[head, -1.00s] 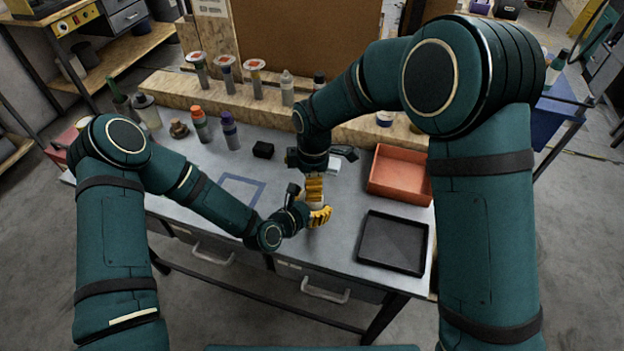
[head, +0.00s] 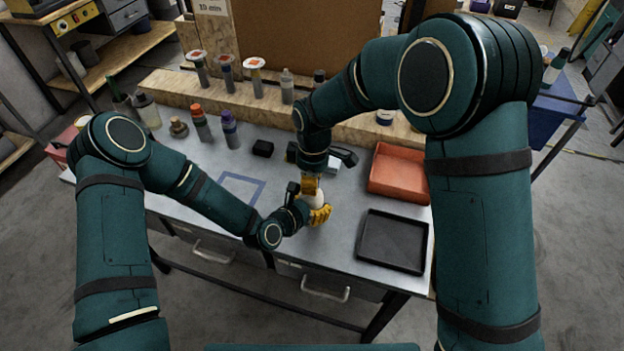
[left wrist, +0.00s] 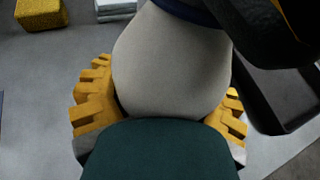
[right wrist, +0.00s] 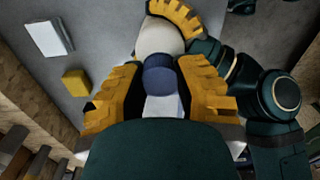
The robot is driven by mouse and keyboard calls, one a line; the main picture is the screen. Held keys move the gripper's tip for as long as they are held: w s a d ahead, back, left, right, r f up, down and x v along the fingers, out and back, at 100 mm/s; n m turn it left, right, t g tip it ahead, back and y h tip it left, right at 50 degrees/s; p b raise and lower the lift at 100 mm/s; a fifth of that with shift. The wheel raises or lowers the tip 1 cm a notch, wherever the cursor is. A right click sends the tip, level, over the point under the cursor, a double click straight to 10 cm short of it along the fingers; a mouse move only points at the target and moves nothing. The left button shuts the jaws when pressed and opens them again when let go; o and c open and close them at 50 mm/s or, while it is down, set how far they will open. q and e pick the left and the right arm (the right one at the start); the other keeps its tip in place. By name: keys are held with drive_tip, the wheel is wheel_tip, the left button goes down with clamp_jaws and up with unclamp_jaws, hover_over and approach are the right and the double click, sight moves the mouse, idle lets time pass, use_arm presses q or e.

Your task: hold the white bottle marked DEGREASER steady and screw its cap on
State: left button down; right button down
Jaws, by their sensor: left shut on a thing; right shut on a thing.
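The white bottle (head: 315,200) stands at the front of the grey bench; its rounded pale body fills the middle of the left wrist view (left wrist: 170,65). No DEGREASER lettering shows. My left gripper (head: 319,214) is shut around the body, with yellow fingers on both sides. My right gripper (right wrist: 160,76) points down from above and is shut on the cap. The cap (right wrist: 160,78) looks dark blue with a pale tip, in line with the bottle's top. The fingers hide the join between cap and neck, so I cannot tell how far it is threaded.
An orange bin (head: 398,172) and a black tray (head: 393,241) lie to the right. A yellow block (right wrist: 75,82) and a pale box (right wrist: 50,37) lie near the bottle.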

drive_tip(key=c, duration=0.8)
unclamp_jaws()
drive_tip(key=shift+w+r, duration=0.1)
drive_tip(key=shift+r, duration=2.2)
drive_tip(key=shift+o, duration=0.5)
drive_tip(key=shift+d+r+n, duration=0.1)
drive_tip(key=shift+r+n, duration=1.5)
drive_tip(key=shift+r, duration=0.1)
